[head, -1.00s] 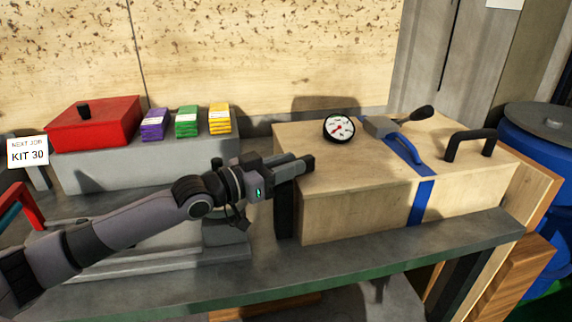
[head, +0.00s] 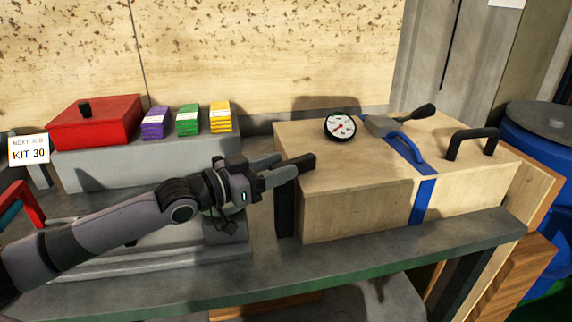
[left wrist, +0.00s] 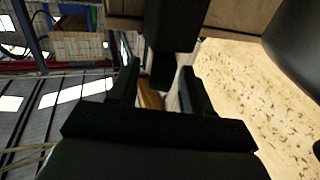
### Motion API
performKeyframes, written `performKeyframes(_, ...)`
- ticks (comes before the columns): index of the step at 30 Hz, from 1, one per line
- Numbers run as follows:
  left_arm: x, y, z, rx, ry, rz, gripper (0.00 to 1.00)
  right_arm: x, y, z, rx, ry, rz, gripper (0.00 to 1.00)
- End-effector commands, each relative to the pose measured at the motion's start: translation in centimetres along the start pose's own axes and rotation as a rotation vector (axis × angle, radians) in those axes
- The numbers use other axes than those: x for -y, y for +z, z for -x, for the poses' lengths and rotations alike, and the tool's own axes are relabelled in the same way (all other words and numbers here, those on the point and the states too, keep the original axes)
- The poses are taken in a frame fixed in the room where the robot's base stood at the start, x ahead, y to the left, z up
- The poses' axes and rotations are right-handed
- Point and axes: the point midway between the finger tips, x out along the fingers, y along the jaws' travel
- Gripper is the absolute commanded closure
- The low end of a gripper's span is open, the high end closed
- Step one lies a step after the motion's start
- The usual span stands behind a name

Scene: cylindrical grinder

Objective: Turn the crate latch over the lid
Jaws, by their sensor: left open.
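The wooden crate (head: 355,212) stands on the bench at the right with its flat lid (head: 330,168) on. A dark upright piece (head: 284,212) shows at the crate's left end; I cannot tell whether it is the latch. My left gripper (head: 297,161) is open, its two fingers spread at the lid's left edge. In the left wrist view a black piece (left wrist: 172,28) reaches down between the fingers (left wrist: 160,70); I cannot tell whether they touch it. My right gripper is not in view.
A red box (head: 95,124) and coloured packs (head: 188,121) stand behind my left arm.

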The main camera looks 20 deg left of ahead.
Motion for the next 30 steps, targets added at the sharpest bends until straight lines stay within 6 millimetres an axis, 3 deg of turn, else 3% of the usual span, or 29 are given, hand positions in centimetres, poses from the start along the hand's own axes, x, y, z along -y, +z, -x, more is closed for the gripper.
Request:
performKeyframes(6,0.1,0.2,2.7,0.004,-0.002,-0.001,0.51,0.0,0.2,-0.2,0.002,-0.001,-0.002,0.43)
performKeyframes(12,0.1,0.0,4.0,0.000,-0.001,0.000,0.51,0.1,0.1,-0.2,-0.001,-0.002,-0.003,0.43)
performKeyframes(30,0.0,0.0,4.2,-0.001,0.000,0.000,0.51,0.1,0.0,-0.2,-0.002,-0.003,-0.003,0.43)
